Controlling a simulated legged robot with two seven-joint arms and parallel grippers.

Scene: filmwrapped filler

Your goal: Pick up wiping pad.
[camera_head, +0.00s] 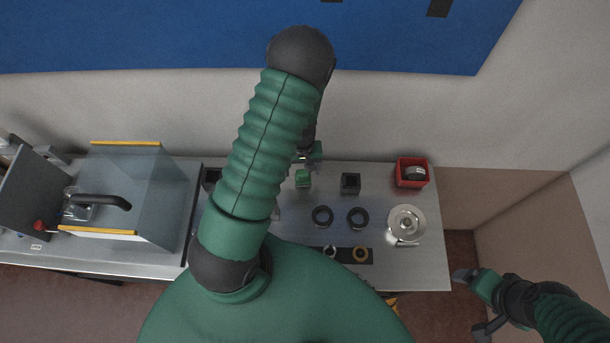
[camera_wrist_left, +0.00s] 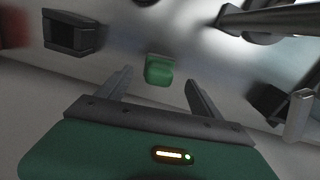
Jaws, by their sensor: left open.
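The wiping pad looks to be the small green block (camera_head: 302,178) on the grey worktop, below the middle of the back wall. In the left wrist view the green pad (camera_wrist_left: 159,70) sits between and just beyond the fingertips. My left gripper (camera_head: 308,160) is mostly hidden behind its own green arm in the head view. In the left wrist view its two fingers (camera_wrist_left: 158,80) are spread apart with nothing between them; whether they touch the pad is not clear. My right gripper (camera_head: 469,300) is off the worktop's right end, its fingers apart and empty.
A black square holder (camera_head: 350,184) stands right of the pad, also in the left wrist view (camera_wrist_left: 73,33). A clear-walled box (camera_head: 120,190) stands left.

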